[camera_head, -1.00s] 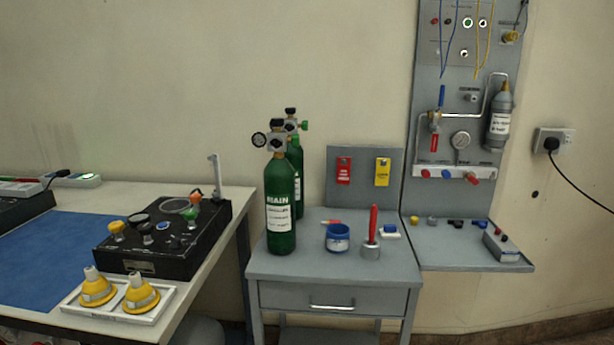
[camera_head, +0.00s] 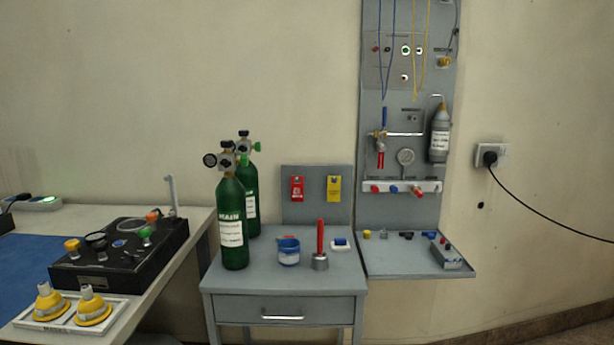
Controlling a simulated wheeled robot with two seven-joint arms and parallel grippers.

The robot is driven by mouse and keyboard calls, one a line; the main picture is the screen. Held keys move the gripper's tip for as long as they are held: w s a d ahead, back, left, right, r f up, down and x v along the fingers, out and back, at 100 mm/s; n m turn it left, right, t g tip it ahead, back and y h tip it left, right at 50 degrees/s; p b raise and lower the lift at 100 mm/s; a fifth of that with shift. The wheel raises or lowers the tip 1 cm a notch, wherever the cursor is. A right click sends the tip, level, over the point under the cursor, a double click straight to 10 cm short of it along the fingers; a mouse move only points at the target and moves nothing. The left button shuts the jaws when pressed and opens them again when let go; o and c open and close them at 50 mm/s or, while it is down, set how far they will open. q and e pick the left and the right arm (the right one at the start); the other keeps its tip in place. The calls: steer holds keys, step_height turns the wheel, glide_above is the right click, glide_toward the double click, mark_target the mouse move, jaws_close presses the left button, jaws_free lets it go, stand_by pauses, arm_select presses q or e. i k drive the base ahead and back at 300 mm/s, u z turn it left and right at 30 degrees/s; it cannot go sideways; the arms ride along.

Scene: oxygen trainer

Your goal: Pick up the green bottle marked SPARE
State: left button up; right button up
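Two green bottles stand upright on the grey drawer table. Neither of my grippers is in view.
The grey table (camera_head: 290,277) also holds a blue cup (camera_head: 288,253), a red-handled tool (camera_head: 320,245) and red and yellow tags on a back panel. A wall panel (camera_head: 385,215) with pipes stands right. A white table (camera_head: 190,222) with a black box (camera_head: 115,262) is left.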

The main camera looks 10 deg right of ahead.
mark_target(248, 175)
steer(key=z, duration=0.15)
steer(key=i, duration=1.1)
steer(key=u, duration=2.45)
steer(key=k, duration=0.75)
steer(key=z, duration=0.95)
steer(key=i, duration=0.8)
steer(key=u, duration=0.15)
